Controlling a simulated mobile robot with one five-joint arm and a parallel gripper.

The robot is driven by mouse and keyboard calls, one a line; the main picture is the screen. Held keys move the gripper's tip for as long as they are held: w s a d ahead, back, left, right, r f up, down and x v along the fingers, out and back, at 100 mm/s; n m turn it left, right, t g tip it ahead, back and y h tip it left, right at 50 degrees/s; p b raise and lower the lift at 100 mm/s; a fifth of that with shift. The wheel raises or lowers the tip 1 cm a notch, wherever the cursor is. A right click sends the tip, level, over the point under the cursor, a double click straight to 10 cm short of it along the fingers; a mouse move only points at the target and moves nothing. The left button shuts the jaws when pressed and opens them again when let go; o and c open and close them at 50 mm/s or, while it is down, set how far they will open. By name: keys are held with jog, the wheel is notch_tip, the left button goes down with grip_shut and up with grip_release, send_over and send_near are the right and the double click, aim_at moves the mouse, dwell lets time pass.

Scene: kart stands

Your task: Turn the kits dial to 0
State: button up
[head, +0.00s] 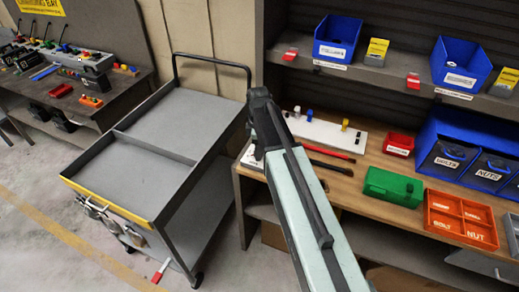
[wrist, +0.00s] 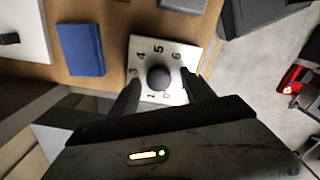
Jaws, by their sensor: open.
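The dial is a white square plate (wrist: 182,54) with black numbers; 3, 4, 5 and 6 can be read along its far side. A round dark knob (wrist: 158,77) stands at its middle. The lower numbers are hidden or glared out, and I cannot tell where the knob points. My gripper (wrist: 160,88) is open, with one finger on each side of the knob; I cannot tell whether they touch it. In the head view my gripper (head: 259,100) is over the left end of the wooden bench, and the dial is mostly hidden behind it.
A blue block (wrist: 80,49) lies left of the dial in the wrist view. On the bench (head: 345,193) are a white board with pegs (head: 325,132), a green box (head: 393,187), an orange divided tray (head: 460,216) and blue bins. A grey cart (head: 180,125) stands close on the left.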

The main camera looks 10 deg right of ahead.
notch_tip(320, 180, up, 8)
jog(key=p, duration=0.7)
jog(key=shift+f, duration=0.25)
jog(key=shift+f, duration=0.2)
jog(key=shift+m, duration=0.9)
jog(key=s+f+b, duration=0.1)
jog(key=s, duration=0.1)
jog(key=s+f+b, duration=0.1)
jog(key=s, duration=0.1)
jog(key=s+f+b, duration=0.1)
jog(key=s, duration=0.1)
jog(key=shift+s+d+f+b, duration=0.1)
jog(key=shift+s+f+b, duration=0.1)
jog(key=shift+s+b, duration=0.2)
jog(key=s+m, duration=0.7)
jog(key=m, duration=0.6)
jog(key=shift+s+f+m, duration=0.25)
jog(key=shift+s+m, duration=0.05)
jog(key=shift+s, duration=0.05)
